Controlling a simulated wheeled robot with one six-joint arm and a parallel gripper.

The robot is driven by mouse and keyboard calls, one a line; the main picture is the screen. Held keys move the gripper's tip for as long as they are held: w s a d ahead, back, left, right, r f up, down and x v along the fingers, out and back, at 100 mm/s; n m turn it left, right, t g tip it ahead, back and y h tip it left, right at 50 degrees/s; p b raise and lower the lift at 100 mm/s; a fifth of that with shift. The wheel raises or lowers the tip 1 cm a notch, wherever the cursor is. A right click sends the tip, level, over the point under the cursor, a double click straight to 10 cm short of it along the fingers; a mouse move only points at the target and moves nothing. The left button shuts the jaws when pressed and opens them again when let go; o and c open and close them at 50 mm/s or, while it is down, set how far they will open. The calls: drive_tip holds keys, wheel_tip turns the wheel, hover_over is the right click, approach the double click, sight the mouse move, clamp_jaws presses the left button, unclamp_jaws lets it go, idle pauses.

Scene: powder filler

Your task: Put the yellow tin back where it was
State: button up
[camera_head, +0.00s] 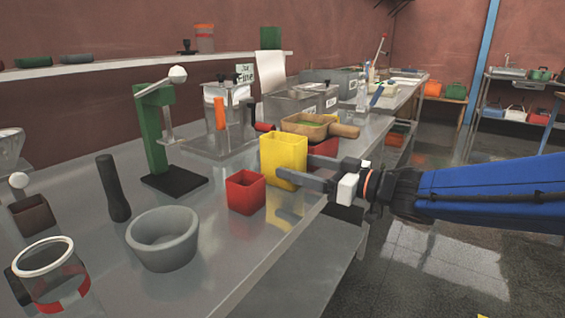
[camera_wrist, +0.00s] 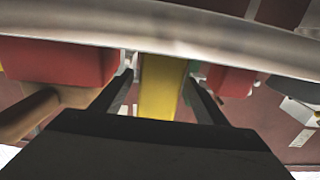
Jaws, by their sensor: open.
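The yellow tin (camera_head: 284,158) is an open-topped, square yellow container. It is upright near the front edge of the grey metal bench (camera_head: 215,290), with its yellow reflection below it. I cannot tell for sure whether its base touches the bench. My gripper (camera_head: 291,176) reaches in from the right at the tin's near side. In the wrist view the yellow tin (camera_wrist: 158,100) shows between the two fingers of my gripper (camera_wrist: 160,72). The fingers are apart, one on each side of it. Contact with the tin is not clear.
A red open box (camera_head: 246,192) stands just left of the tin. A wooden pan (camera_head: 308,126) and another red container (camera_head: 325,147) are behind it. A grey bowl (camera_head: 162,239), a dark pestle (camera_head: 113,188) and a green stand (camera_head: 154,140) are further left.

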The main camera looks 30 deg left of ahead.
drive_tip(key=shift+s+d, duration=0.2)
drive_tip(key=shift+d, duration=1.8)
drive_tip(key=shift+w, duration=0.1)
drive_tip(key=w+d+m+t+h, duration=0.55)
drive_tip(key=w+d+t, duration=0.4)
drive_tip(key=d, duration=0.65)
drive_tip(key=w+d+f+m+t+h, duration=0.2)
drive_tip(key=d+m+h, duration=0.45)
drive_tip(key=d, duration=1.05)
drive_tip(key=s+d+f+m+g+h, duration=0.1)
drive_tip(key=s+d+f+m+h, duration=0.15)
drive_tip(key=s+d+f, duration=0.35)
drive_tip(key=s+d+f+m+g+h, duration=0.1)
drive_tip(key=s+d+f+g+h, duration=0.2)
drive_tip(key=d, duration=0.5)
drive_tip(key=s+d+f+g, duration=0.2)
drive_tip(key=s+f, duration=0.2)
drive_tip(key=s, duration=0.5)
drive_tip(key=s+d+f+m+g, duration=0.1)
drive_tip(key=s+f, duration=0.3)
drive_tip(key=s, duration=0.6)
drive_tip(key=shift+s+d+f+g, duration=0.15)
drive_tip(key=shift+d+f+g, duration=0.05)
drive_tip(key=shift+d+g, duration=0.4)
